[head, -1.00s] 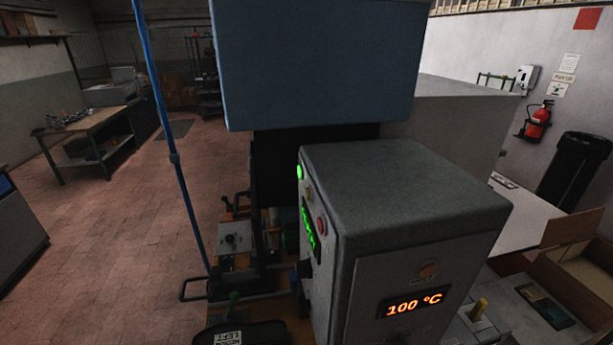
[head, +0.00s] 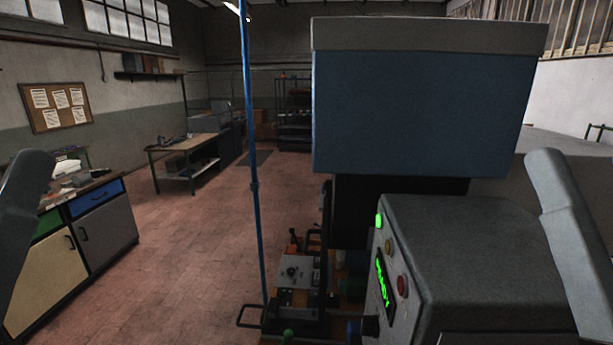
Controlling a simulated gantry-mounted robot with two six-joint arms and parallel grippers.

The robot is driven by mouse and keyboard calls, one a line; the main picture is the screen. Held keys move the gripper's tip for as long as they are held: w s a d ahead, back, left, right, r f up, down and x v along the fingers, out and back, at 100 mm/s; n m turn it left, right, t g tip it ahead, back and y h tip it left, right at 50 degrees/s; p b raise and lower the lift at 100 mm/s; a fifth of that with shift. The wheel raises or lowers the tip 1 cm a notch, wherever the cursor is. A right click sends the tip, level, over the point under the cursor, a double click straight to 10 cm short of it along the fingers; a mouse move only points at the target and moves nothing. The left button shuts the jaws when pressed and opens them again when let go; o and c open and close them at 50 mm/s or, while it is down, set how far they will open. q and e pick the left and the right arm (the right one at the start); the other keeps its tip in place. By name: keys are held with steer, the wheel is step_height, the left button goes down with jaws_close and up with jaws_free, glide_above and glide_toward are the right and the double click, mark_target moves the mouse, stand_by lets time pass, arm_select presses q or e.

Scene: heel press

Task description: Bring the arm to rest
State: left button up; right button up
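Two grey arm links of mine stand at the left and right edges of the head view, both raised. Neither gripper shows in this view, so what they hold cannot be seen. The heel press is in the middle right, with a large blue upper housing (head: 415,105) and a grey control box (head: 470,250) in front of it. The control box has a lit green lamp, a green display (head: 384,279) and a red button (head: 402,286) on its left face.
A blue vertical pole (head: 254,190) stands left of the press, by a small fixture (head: 295,270). A cabinet (head: 106,239) with blue and green drawers is at the left. A workbench (head: 185,153) stands further back. Open brick-coloured floor (head: 190,250) lies between.

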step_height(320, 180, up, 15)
steer(key=p, duration=1.3)
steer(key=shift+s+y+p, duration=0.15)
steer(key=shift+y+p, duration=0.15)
steer(key=shift+p, duration=0.1)
